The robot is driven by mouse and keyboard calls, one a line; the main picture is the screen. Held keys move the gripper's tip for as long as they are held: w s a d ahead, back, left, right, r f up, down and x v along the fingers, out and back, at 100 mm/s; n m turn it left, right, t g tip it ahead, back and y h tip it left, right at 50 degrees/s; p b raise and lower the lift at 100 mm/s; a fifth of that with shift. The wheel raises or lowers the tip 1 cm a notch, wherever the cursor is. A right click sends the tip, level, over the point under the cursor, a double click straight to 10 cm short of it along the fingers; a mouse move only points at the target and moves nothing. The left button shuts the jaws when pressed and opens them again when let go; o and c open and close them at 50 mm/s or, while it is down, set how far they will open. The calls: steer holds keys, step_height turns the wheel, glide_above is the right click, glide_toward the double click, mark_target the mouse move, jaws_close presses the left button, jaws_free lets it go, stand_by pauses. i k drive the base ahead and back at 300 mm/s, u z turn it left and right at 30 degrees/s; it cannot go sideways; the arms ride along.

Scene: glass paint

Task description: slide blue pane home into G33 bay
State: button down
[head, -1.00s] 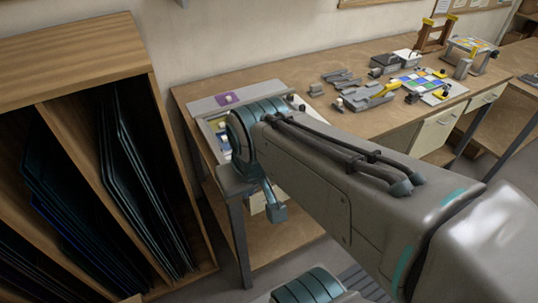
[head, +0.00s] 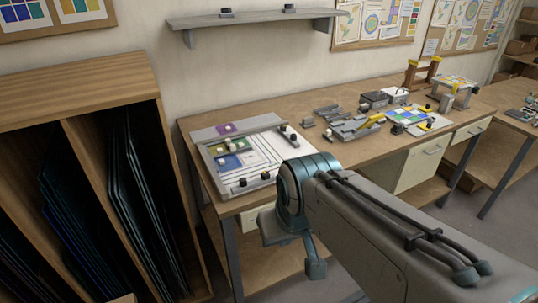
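A flat assembly board (head: 268,150) with a grey rim lies on the near left end of the workbench. Dark sheets, some with blue edges (head: 72,225), stand upright in the wooden rack at left. No G33 label is readable. My arm reaches in from the lower right, its bent joint in front of the bench edge. My gripper's fingers are not visible.
The wooden rack (head: 75,83) stands left of the workbench (head: 300,95). Grey fixtures (head: 350,125) and a colourful panel (head: 405,113) sit farther along the bench. A wall shelf (head: 258,20) hangs above. Bare bench top lies behind the board.

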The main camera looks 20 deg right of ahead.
mark_target(230, 163)
steer(key=z, duration=0.45)
steer(key=i, duration=1.15)
steer(key=u, duration=0.75)
